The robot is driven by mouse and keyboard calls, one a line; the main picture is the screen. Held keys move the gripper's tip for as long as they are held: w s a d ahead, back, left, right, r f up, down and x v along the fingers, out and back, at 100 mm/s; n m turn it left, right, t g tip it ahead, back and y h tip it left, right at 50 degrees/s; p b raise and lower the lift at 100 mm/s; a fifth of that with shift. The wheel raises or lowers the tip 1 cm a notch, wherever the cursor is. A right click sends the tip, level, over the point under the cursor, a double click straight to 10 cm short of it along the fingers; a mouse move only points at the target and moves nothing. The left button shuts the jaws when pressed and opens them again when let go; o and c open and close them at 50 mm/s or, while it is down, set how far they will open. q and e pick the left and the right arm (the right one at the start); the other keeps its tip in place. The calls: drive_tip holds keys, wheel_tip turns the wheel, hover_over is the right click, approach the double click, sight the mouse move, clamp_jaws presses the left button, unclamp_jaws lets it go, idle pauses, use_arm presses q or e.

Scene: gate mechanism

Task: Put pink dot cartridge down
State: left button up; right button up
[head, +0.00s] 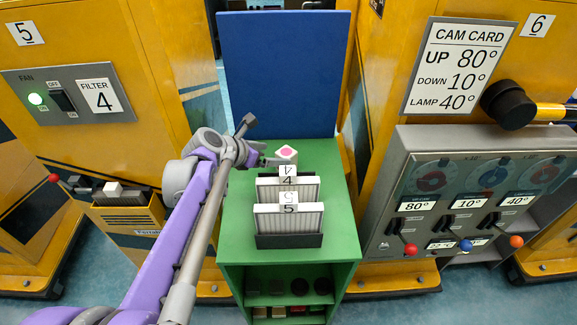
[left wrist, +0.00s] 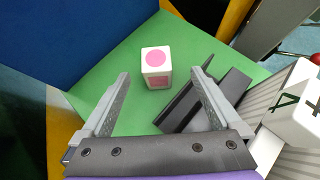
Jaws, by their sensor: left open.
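The pink dot cartridge (head: 287,154) is a small white block with a pink dot on its top. It stands upright on the green cabinet top (head: 237,213), behind the numbered filters. In the left wrist view the two fingers (left wrist: 160,76) are spread wide on either side of the cartridge, with clear gaps, and touch nothing I can see. My right gripper is not in view.
White filters marked 4 and 5 (head: 288,222) stand in a dark holder (head: 290,241) in front of the cartridge. A blue panel (head: 284,75) rises behind the cabinet. Yellow machines flank it; a grey lever panel (head: 440,165) is at right. Green top left of the filters is free.

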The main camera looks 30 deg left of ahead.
sight(283, 154)
use_arm(q)
drive_tip(key=x, duration=0.8)
drive_tip(key=shift+w+a+f, duration=0.25)
drive_tip(key=shift+a+f, duration=0.1)
drive_tip(key=shift+c, duration=0.3)
clamp_jaws()
